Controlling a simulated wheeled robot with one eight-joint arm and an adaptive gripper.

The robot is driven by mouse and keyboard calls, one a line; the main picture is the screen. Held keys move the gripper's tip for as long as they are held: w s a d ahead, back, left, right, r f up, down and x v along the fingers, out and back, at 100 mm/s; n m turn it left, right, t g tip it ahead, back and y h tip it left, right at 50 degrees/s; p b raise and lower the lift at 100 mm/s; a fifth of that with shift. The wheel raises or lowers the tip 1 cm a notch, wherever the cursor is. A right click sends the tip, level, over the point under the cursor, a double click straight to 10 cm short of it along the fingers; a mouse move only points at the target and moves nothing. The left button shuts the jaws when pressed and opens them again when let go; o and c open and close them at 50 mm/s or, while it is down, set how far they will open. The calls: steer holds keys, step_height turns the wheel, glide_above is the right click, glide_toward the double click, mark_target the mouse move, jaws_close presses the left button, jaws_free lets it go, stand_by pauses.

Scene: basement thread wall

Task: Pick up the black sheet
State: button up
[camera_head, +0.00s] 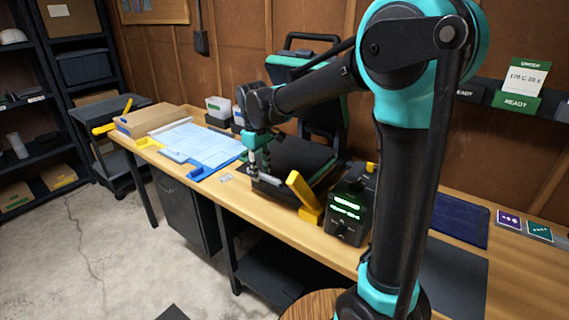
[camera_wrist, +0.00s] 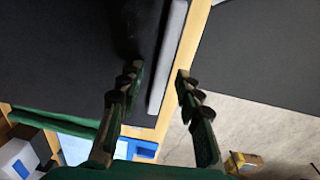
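A wide flat black surface (camera_wrist: 60,50) fills the left of the wrist view and seems to be the same sheet. A grey bar (camera_wrist: 167,55) runs along its edge, near the bench's front edge. My gripper (camera_wrist: 158,72) is open, its two fingers apart, with the grey bar appearing in the gap between them. In the head view my gripper (camera_head: 256,168) points down at the sheet's near left end. I cannot tell whether it touches.
A yellow block-shaped part (camera_head: 305,192) and a black box with a lit green display (camera_head: 348,212) stand right of the sheet. Blue-and-white papers (camera_head: 200,142) and a cardboard box (camera_head: 145,119) lie left. A dark mat (camera_head: 455,280) lies at the right.

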jaws_close()
steer(key=shift+r, duration=0.1)
